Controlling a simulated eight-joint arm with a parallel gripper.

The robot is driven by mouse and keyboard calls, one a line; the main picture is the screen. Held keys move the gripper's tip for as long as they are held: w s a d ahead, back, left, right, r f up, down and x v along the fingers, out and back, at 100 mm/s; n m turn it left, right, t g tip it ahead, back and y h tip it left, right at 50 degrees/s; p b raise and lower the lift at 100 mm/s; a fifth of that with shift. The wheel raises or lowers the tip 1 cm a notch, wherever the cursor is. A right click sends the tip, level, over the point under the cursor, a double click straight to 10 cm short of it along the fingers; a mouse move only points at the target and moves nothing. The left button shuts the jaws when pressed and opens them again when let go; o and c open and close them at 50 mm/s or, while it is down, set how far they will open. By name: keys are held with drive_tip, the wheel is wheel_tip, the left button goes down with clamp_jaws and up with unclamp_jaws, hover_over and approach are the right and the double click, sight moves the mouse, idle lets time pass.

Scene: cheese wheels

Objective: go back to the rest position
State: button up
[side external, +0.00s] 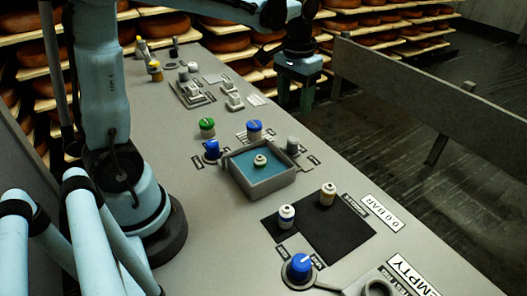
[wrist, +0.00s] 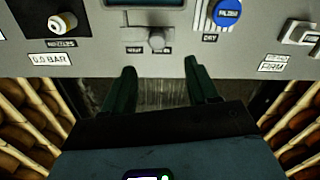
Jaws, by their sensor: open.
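My gripper (side external: 294,106) hangs in the side external view beyond the far long edge of the grey control panel (side external: 225,205), with its fingers pointing down. In the wrist view my gripper (wrist: 160,66) shows two dark fingers spread apart with nothing between them. Its fingertips appear near the panel's edge (wrist: 100,70). The gap below that edge shows dark floor. The gripper is open and touches nothing that I can see.
Cheese shelves (side external: 230,42) stand behind. A grey rail (side external: 430,95) runs at right.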

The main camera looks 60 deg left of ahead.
idle(0.3)
drive_tip(key=s+d+m+t, duration=0.2)
drive_tip(key=s+d+t, duration=0.3)
drive_tip(key=s, duration=0.5)
drive_tip(key=shift+d+t, duration=0.25)
drive_tip(key=shift+t, duration=0.85)
